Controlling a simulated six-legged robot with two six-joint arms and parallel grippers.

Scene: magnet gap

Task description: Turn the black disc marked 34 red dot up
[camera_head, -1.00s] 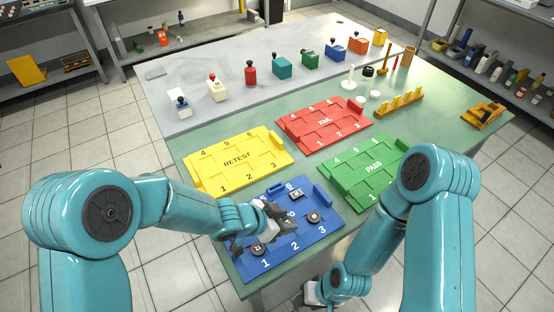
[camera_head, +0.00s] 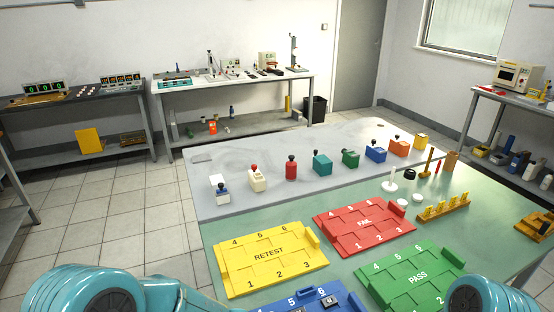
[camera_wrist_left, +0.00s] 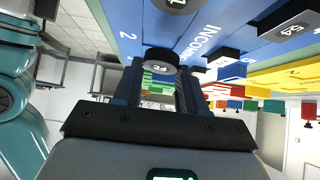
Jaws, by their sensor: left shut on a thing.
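In the left wrist view my left gripper (camera_wrist_left: 160,74) is shut on a black disc (camera_wrist_left: 161,54), held between the two fingertips. A pale round label with a number, seemingly 34, faces the wrist camera; no red dot shows on the visible side. The blue tray (camera_wrist_left: 222,25) lies behind the disc in that view; I cannot tell whether the disc touches it. The tray's far part (camera_head: 290,306) shows at the bottom of the head view, where both grippers are out of frame.
Another black piece (camera_wrist_left: 292,30) sits on the blue tray. The yellow RETEST tray (camera_head: 232,284), red FAIL tray (camera_head: 345,210) and green PASS tray (camera_head: 385,290) lie close by. Several coloured blocks with knobs stand on the grey strip behind. A yellow rack (camera_head: 445,208) is at right.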

